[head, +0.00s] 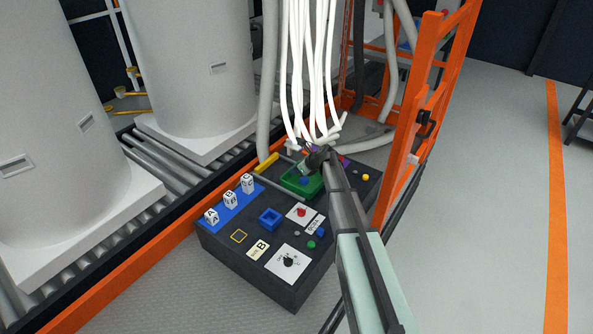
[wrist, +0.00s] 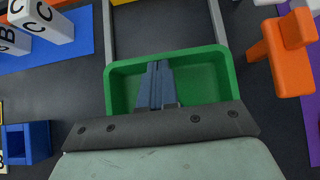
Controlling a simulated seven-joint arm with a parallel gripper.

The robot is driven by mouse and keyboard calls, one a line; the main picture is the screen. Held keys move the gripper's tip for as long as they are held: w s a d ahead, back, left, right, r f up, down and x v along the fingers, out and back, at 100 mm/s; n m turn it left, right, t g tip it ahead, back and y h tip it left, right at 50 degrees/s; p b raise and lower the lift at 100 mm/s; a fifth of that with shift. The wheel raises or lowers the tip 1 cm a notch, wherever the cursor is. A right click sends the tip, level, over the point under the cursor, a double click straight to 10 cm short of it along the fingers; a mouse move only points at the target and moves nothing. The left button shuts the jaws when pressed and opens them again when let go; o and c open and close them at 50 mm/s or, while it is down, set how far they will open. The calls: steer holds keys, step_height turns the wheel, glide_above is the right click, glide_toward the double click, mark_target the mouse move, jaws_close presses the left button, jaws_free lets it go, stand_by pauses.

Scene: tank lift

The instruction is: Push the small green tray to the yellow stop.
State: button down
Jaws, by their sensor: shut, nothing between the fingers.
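The small green tray (head: 290,188) sits on the dark board, and in the wrist view its green wall (wrist: 215,52) runs around my fingers. My gripper (wrist: 157,85) is shut and empty, its fingertips over or inside the tray; whether they touch its floor or walls I cannot tell. In the head view my gripper (head: 306,178) partly hides the tray. The yellow stop (head: 266,162) is a short bar beyond the tray toward the rollers. In the wrist view only a sliver of yellow shows at the top edge, with a gap between it and the tray.
Grey rails (wrist: 108,30) flank the strip beyond the tray. An orange piece (wrist: 285,65) stands close to its right in the wrist view. Lettered blocks (head: 231,199) stand on a blue mat, near a blue square holder (head: 270,219). White hoses (head: 310,70) hang near my wrist.

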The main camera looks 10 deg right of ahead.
steer(key=w+a, duration=0.8)
steer(key=w, duration=0.1)
steer(key=shift+a, duration=0.35)
steer(key=shift+s, duration=0.1)
